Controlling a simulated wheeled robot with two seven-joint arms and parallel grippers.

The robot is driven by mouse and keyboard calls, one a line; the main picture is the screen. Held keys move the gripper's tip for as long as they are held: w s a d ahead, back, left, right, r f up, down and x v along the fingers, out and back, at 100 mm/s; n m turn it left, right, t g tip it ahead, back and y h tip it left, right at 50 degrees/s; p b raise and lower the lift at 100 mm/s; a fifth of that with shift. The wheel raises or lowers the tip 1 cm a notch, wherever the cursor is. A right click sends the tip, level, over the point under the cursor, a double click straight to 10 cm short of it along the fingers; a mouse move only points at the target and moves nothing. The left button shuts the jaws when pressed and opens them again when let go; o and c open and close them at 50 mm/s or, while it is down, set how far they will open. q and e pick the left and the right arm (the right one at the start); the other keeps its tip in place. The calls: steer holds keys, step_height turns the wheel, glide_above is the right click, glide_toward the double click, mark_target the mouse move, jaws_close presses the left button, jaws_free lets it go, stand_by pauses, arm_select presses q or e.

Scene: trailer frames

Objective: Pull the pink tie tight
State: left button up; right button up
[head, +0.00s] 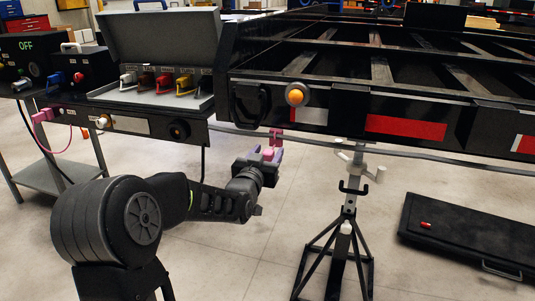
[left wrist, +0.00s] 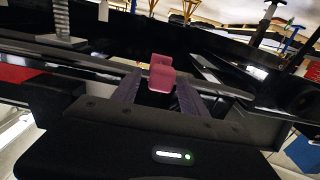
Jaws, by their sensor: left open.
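The pink tie (head: 272,141) hangs at the lower edge of the black trailer frame, beside the grey cable that runs along under it. My left gripper (head: 266,155) is just below the trailer edge at the tie. Its purple fingers (left wrist: 160,94) are open, one on each side of the pink head. I cannot tell whether they touch it. My right gripper is not in view.
The trailer frame (head: 405,122) is close above my left gripper. A black stand (head: 339,240) is to its right. A connector box (head: 150,95) and a table (head: 65,170) with a pink plug (head: 42,115) are at left. A black panel (head: 470,235) lies on the floor.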

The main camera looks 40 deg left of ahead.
arm_select(q)
steer(key=p+v, duration=0.1)
steer(key=v, duration=0.6)
steer(key=shift+s+d+p, duration=0.15)
steer(key=shift+s+p, duration=0.2)
steer(key=shift+p, duration=0.05)
stand_by(0.3)
